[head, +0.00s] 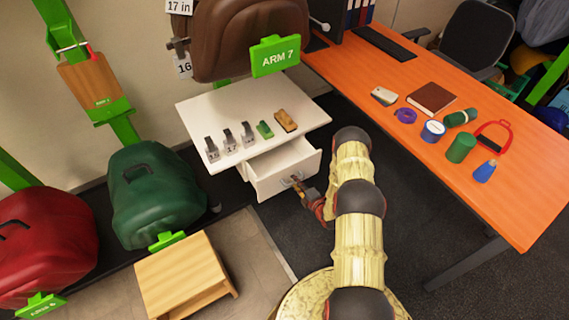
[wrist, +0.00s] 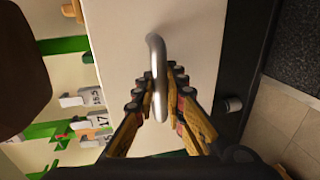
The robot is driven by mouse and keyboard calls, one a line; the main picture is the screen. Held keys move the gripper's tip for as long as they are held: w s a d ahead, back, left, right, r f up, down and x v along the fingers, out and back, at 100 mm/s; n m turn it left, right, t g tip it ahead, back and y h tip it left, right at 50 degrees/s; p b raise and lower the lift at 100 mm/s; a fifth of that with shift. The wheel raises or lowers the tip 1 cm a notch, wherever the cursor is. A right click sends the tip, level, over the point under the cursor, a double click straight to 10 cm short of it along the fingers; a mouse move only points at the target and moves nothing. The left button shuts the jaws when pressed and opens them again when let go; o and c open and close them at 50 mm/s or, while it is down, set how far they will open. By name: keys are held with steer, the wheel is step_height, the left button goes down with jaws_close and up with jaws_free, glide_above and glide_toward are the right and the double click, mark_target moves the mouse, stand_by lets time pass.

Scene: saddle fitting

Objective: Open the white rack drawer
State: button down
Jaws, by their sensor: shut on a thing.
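The white rack drawer (head: 285,172) is in the middle of the head view and stands partly out from under the white rack top (head: 215,103). A strip of its inside shows behind the front panel. Its metal handle (head: 291,180) is on the front panel. My gripper (head: 303,187) is at the handle. In the wrist view the curved grey handle (wrist: 157,70) runs between the two fingers of my gripper (wrist: 160,100), which are shut on it. The white drawer front (wrist: 190,40) fills the upper middle there.
Several grey numbered gauges (head: 230,139), a green block (head: 265,129) and a wooden brush (head: 285,120) stand on the rack top. An orange desk (head: 500,195) with small items is at the right. A wooden step stool (head: 185,270) is at lower left. Dark floor lies before the drawer.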

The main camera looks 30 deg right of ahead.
steer(key=f+p+v, duration=0.2)
steer(key=f+v, duration=0.1)
steer(key=v, duration=1.1)
steer(key=shift+s, duration=0.35)
steer(key=c, duration=1.9)
jaws_free()
steer(key=shift+o, duration=0.3)
steer(key=v, duration=1.2)
